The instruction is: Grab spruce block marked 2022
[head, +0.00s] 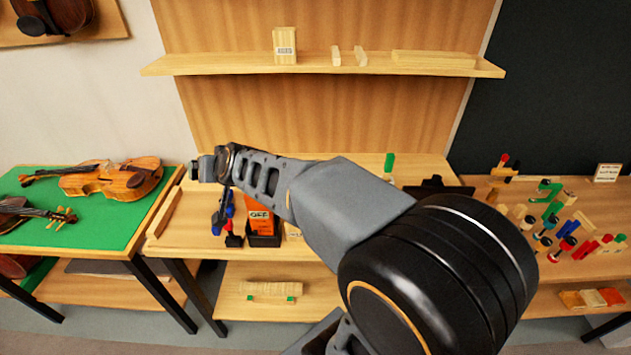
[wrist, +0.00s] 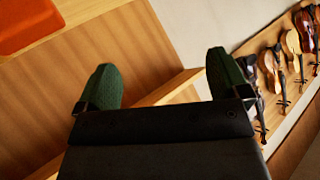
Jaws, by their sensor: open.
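A pale upright wooden block (head: 284,46) with a white label stands on the wall shelf (head: 215,66), left of its middle. The label is too small to read. My gripper (head: 205,168) is in front of and below the shelf, to the left of the block and apart from it. In the wrist view my gripper (wrist: 163,80) is open, its two green-padded fingers wide apart with no object held between them. The labelled block cannot be made out in the wrist view.
The bench below holds an orange box (head: 260,219) and tools. A violin (head: 112,180) lies on the green mat at left. Violins (wrist: 291,50) hang in the wrist view.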

